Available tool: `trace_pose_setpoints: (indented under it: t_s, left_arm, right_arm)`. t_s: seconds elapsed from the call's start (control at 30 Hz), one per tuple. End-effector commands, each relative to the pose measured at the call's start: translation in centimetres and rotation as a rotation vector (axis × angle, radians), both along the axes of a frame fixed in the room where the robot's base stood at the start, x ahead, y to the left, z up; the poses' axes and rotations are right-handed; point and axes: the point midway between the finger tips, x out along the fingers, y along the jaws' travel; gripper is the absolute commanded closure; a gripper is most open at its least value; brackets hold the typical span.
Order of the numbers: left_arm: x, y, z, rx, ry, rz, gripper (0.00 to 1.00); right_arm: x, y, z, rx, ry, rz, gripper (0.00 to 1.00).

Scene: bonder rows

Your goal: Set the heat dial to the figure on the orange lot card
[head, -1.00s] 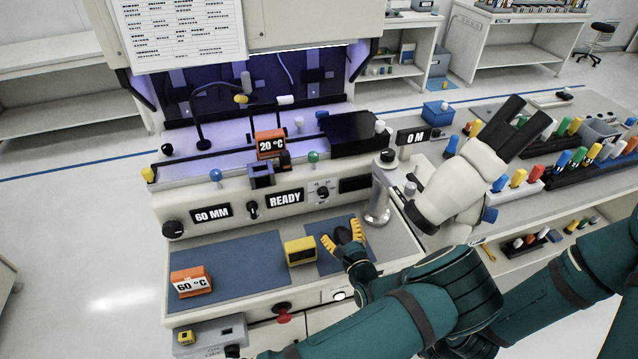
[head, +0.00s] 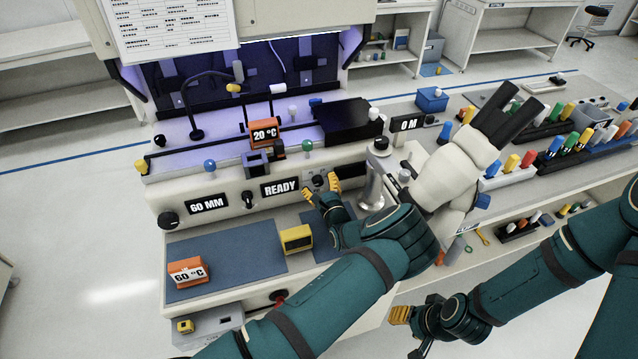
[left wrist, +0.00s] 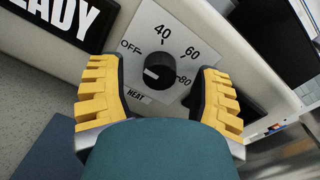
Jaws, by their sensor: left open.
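The heat dial (head: 319,180) is on the machine's front panel, right of the READY sign. In the left wrist view the black knob (left wrist: 160,72) has a white mark on its left side, nearest OFF; 40, 60 and 80 lie around its top and right. My left gripper (head: 321,189) is open and empty, its yellow fingers (left wrist: 157,85) on either side of the knob; contact is not clear. An orange card (head: 188,272) on the blue mat reads 60 °C. An orange block (head: 265,133) on the machine reads 20 °C. My right gripper (head: 402,314) is low at the right.
A metal post (head: 372,187) stands just right of the dial. A red knob (head: 279,297) is on the lower front.

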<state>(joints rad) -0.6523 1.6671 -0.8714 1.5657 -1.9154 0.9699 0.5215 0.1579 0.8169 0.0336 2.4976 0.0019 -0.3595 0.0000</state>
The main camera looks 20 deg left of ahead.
Motion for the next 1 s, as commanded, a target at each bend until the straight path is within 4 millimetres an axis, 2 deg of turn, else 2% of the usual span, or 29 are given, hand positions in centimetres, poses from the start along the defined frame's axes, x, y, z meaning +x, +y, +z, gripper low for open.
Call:
trace_pose_setpoints:
  t_s: [0.4, 0.6, 1.0]
  left_arm:
    - [0.59, 0.42, 0.00, 0.000, 0.000, 0.000, 0.33]
    - [0.57, 0.42, 0.01, 0.000, 0.000, 0.000, 1.00]
    - [0.60, 0.41, 0.04, 0.042, 0.026, -0.001, 1.00]
  right_arm:
    - [0.00, 0.00, 0.01, 0.000, 0.000, 0.000, 0.53]
    - [0.00, 0.01, 0.01, 0.000, 0.000, 0.000, 0.53]
    - [-0.01, -0.01, -0.12, 0.000, 0.000, 0.000, 0.53]
